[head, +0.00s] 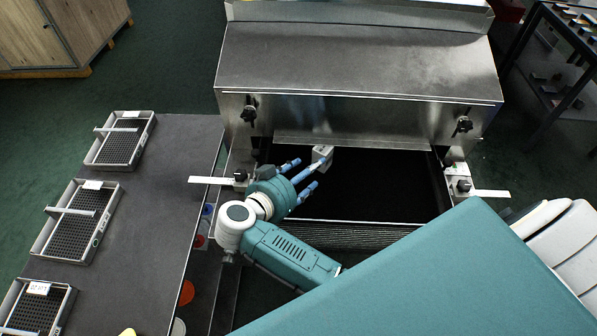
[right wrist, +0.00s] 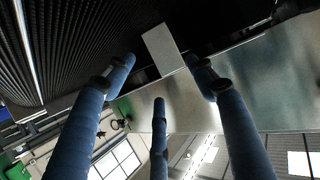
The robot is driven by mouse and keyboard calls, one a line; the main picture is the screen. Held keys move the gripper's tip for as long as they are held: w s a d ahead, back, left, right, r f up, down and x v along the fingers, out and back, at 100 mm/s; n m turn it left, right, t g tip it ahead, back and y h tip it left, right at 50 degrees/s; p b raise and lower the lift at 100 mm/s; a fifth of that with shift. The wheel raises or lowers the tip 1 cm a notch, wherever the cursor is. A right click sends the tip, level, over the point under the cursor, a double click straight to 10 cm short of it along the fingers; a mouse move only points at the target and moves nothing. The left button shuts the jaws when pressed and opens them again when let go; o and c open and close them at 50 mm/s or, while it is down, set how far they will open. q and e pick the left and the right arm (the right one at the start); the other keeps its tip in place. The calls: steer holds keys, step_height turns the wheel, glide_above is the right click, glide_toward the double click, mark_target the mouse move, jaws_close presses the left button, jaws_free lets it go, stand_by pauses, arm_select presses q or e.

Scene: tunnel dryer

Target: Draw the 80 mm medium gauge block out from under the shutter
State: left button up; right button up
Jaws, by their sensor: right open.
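The gauge block (head: 322,153) is a small pale grey block at the lower edge of the metal shutter (head: 350,142), over the dark belt (head: 385,185). In the right wrist view the block (right wrist: 162,48) shows as a plain grey face, with the shutter (right wrist: 230,85) behind it. My right gripper (head: 305,175) has blue fingers and is open at the block. In the wrist view the right gripper (right wrist: 159,76) has two fingers on either side of the block and a third below. I cannot tell whether any finger touches it. My left gripper is out of view.
The dryer's metal hood (head: 355,65) stands above the opening. Black knobs (head: 249,110) and side brackets (head: 457,187) flank it. A dark table (head: 165,225) with several mesh trays (head: 121,140) is at left. Coloured round items lie below its edge.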

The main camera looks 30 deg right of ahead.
mark_target(325, 165)
steer(key=x, duration=0.6)
steer(key=shift+w, duration=0.1)
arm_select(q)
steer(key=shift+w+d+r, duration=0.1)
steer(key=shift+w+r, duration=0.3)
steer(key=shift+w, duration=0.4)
arm_select(e)
steer(key=shift+x, duration=0.8)
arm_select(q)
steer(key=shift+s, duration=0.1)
arm_select(e)
steer(key=shift+a, duration=0.1)
steer(key=shift+c, duration=0.3)
steer(key=c, duration=1.2)
arm_select(q)
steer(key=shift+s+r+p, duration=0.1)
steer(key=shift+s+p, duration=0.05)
steer(key=shift+p, duration=0.2)
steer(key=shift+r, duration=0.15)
arm_select(e)
steer(key=shift+s+a, duration=0.15)
steer(key=shift+s, duration=0.1)
steer(key=shift+s+a+p, duration=0.3)
steer(key=shift+s+p, duration=0.15)
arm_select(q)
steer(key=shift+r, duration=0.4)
arm_select(e)
steer(key=shift+s, duration=0.15)
